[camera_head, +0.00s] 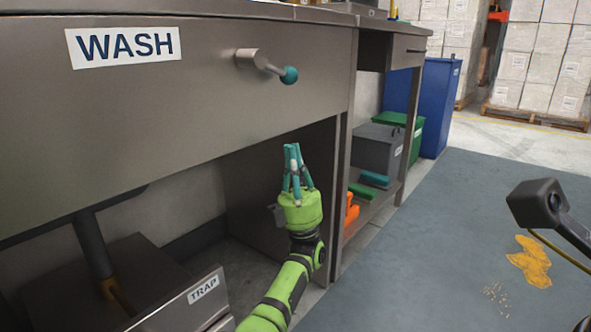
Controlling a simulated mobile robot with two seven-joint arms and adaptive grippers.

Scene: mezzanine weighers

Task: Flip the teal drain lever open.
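The drain lever is a short metal arm (262,63) on the steel front panel, with a teal ball knob (289,75) at its end. It points to the right and slightly down. My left gripper (292,147), with teal fingers on a lime-green wrist, is below the knob in the picture and apart from it. Its fingers point up and their tips are together, with nothing seen between them. My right gripper is not in view.
A WASH label (123,46) is on the panel left of the lever. Below is an open bay with a TRAP box (150,290). A grey bin (378,148) stands on a lower shelf at right. A dark block on an arm (538,205) juts in at right.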

